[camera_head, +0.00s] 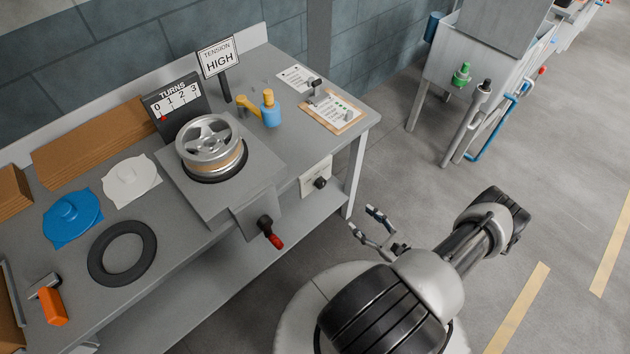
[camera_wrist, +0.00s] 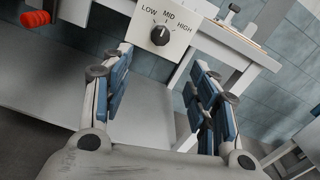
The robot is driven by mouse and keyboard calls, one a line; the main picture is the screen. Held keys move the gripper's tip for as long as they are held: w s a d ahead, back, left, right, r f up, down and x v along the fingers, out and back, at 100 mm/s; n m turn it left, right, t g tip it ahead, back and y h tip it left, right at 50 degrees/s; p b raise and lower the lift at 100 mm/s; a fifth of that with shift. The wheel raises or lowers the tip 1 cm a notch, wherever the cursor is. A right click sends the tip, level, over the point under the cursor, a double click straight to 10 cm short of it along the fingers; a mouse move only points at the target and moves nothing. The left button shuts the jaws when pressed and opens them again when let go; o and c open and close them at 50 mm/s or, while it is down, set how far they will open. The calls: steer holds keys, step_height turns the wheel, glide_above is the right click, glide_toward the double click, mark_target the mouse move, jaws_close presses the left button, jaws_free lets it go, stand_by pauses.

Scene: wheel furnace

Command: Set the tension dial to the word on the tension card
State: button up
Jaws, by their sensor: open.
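The tension card (camera_head: 219,57) stands on a post at the back of the bench and reads "TENSION HIGH". The tension dial (camera_head: 320,182) is a black knob on a pale plate on the bench's front face. In the wrist view the dial (camera_wrist: 160,36) has the words LOW, MID and HIGH around it, and its white mark appears to point toward MID. My gripper (camera_head: 362,220) is open and empty, in front of the bench and apart from the dial. In the wrist view my gripper's fingers (camera_wrist: 160,68) stand to either side, below the dial.
A red-handled crank (camera_head: 270,234) sticks out left of the dial; its red grip (camera_wrist: 35,18) shows in the wrist view. A wheel (camera_head: 210,143) sits on the bench. A clipboard (camera_head: 333,112) lies near the right edge.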

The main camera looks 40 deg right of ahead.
mark_target(323, 187)
steer(key=w, duration=0.5)
steer(key=w+a+b, duration=0.1)
steer(key=w, duration=0.5)
steer(key=w+b, duration=0.1)
steer(key=w, duration=0.5)
steer(key=shift+w+a, duration=0.1)
steer(key=shift+a, duration=0.1)
steer(key=shift+c, duration=0.3)
steer(key=shift+f, duration=0.1)
steer(key=c, duration=1)
steer(key=shift+m+b, duration=0.4)
steer(key=shift+b, duration=0.1)
steer(key=m+b, duration=0.2)
steer(key=m, duration=0.2)
steer(key=shift+f+m+b, duration=0.15)
steer(key=shift+m+b, duration=0.15)
steer(key=shift+a+m+b, duration=0.15)
steer(key=shift+m+b, duration=0.7)
steer(key=shift+m, duration=1.45)
